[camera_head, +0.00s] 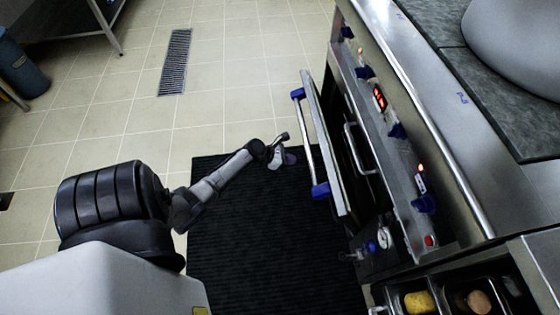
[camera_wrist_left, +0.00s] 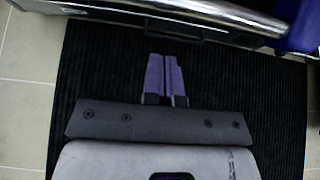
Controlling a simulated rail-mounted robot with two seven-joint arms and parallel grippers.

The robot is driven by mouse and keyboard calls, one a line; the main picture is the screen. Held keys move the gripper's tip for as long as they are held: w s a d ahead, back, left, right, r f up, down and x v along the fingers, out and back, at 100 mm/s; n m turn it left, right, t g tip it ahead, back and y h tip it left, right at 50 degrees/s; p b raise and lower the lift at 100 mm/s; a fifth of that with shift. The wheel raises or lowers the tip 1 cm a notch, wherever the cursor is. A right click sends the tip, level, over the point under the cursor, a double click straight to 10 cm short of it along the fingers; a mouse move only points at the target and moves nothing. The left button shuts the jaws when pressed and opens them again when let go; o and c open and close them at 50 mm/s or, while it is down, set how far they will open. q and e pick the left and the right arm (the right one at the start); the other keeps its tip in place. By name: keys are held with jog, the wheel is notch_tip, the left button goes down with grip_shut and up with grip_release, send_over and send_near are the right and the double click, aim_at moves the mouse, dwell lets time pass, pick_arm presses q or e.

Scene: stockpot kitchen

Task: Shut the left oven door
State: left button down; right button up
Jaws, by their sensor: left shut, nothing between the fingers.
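The left oven door (camera_head: 327,150) is a steel panel standing partly open, with a dark gap between it and the oven front. Its long bar handle (camera_head: 307,143) has blue end mounts and faces my left arm. My left gripper (camera_head: 290,158) is shut and empty, just outside the handle and over the dark mat. A small gap seems to lie between them. In the left wrist view, the purple fingers (camera_wrist_left: 165,75) are pressed together, pointing at the steel bar (camera_wrist_left: 205,12) along the top; a blue mount (camera_wrist_left: 302,30) shows at its right. My right gripper is not seen.
The steel range front (camera_head: 385,110) has blue knobs and red lit displays. A black ribbed mat (camera_head: 255,250) covers the floor before it. Pans with food (camera_head: 420,303) sit at lower right. A blue bin (camera_head: 22,70) and a floor grate (camera_head: 175,62) are far off.

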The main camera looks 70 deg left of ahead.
pick_arm(q)
jog(key=w, duration=0.2)
jog(key=w+d+r+b, duration=0.1)
jog(key=shift+w, duration=0.25)
jog(key=shift+r, duration=0.1)
